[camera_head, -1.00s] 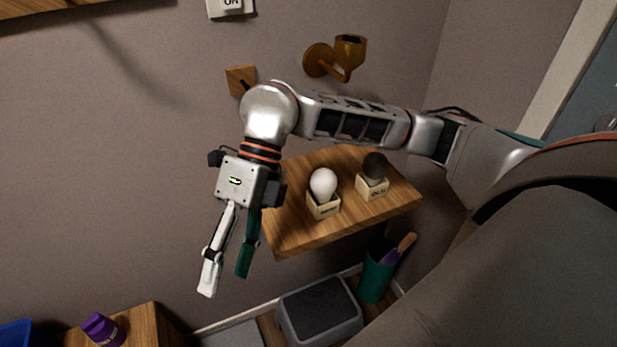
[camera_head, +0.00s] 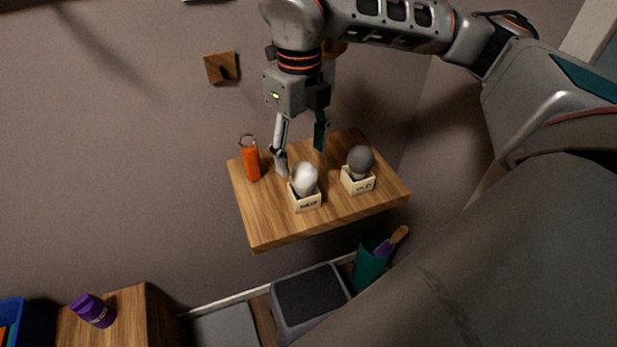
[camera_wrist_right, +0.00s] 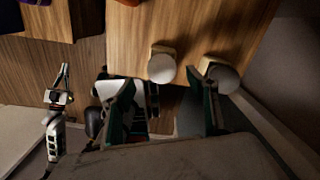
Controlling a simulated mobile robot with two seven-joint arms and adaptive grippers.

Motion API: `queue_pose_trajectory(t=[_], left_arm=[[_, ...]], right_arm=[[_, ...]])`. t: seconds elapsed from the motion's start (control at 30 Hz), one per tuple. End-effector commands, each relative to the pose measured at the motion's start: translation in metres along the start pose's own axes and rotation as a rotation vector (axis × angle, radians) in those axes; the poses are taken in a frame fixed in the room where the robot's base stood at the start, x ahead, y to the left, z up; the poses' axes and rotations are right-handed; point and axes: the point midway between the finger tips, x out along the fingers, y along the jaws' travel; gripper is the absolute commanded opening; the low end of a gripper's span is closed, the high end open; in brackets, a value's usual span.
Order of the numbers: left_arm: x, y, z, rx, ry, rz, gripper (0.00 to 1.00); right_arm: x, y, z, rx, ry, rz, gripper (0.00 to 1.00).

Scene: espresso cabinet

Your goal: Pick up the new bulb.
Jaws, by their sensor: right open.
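The new bulb (camera_head: 304,178) is white and sits upright in a small cream box (camera_head: 307,203) marked NEW on a wooden shelf (camera_head: 275,225). The darker old bulb (camera_head: 360,159) sits in a box (camera_head: 358,184) marked OLD to its right. My right gripper (camera_head: 300,160) is open and empty, its fingers pointing down just behind the new bulb in the head view. In the right wrist view, the new bulb (camera_wrist_right: 162,69) shows between and beyond the open fingers (camera_wrist_right: 163,106). My left gripper (camera_wrist_right: 63,80) seems to show small at the left there, jaw state unclear.
An orange canister (camera_head: 251,160) stands at the shelf's left end, close to my right gripper. A wooden wall block (camera_head: 220,67) is above. Below are a grey bin (camera_head: 308,300), a teal holder (camera_head: 368,268) and a purple container (camera_head: 93,310) on a cabinet.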

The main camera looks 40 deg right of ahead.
Motion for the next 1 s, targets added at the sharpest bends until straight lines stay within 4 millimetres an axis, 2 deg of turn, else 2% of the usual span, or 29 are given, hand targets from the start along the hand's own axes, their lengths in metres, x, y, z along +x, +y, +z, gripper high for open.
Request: queue_pose_trajectory(t=[0.5,0.63,0.83,0.87,1.0], left_arm=[[-0.002,-0.002,-0.003,0.002,0.001,-0.002,0.0],[-0.002,-0.002,-0.003,0.002,0.001,-0.002,0.0],[-0.002,-0.002,-0.003,0.002,0.001,-0.002,0.0],[-0.002,-0.002,-0.003,0.002,0.001,-0.002,0.0],[-0.002,-0.002,-0.003,0.002,0.001,-0.002,0.0]], right_arm=[[0.061,-0.004,-0.003,0.0,0.005,0.002,0.58],[0.068,-0.004,-0.002,-0.001,0.002,0.001,0.58],[0.068,-0.004,-0.002,-0.001,0.001,0.001,0.58],[0.068,-0.004,-0.002,-0.001,0.001,0.001,0.55],[0.068,-0.004,-0.002,-0.001,0.001,0.001,0.19]])
